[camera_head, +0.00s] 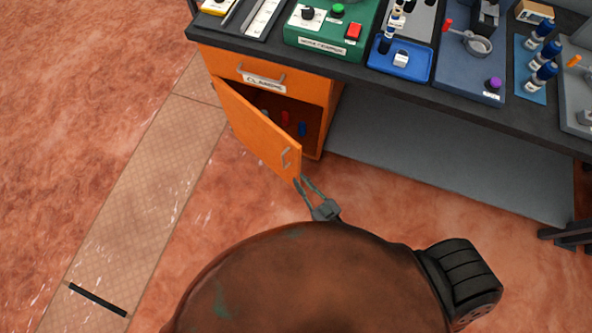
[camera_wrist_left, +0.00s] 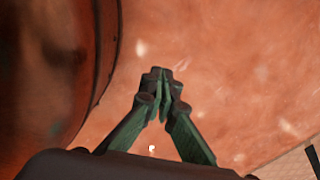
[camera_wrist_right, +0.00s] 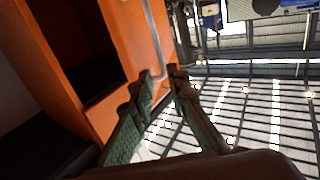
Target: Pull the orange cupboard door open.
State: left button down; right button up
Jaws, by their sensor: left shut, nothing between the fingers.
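The orange cupboard door (camera_head: 255,130) stands well ajar under the bench, swung out from the orange cupboard (camera_head: 318,92). Its grey handle (camera_head: 286,157) is near the free edge. My right gripper (camera_head: 303,181) is open, its tips close to the door's free lower corner, just beyond the handle. In the right wrist view the open fingers (camera_wrist_right: 163,74) are by the lower end of the handle (camera_wrist_right: 155,38); I cannot tell whether they touch it. My left gripper (camera_wrist_left: 161,76) is shut and empty above the floor. It does not show in the head view.
Small red (camera_head: 285,118) and blue (camera_head: 302,129) items stand inside the cupboard. A closed labelled drawer (camera_head: 263,73) is above. The dark bench top (camera_head: 350,68) holds a green box (camera_head: 330,30) and several trays.

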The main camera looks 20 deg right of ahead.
jog(key=shift+s, duration=0.1)
jog(key=shift+c, duration=0.4)
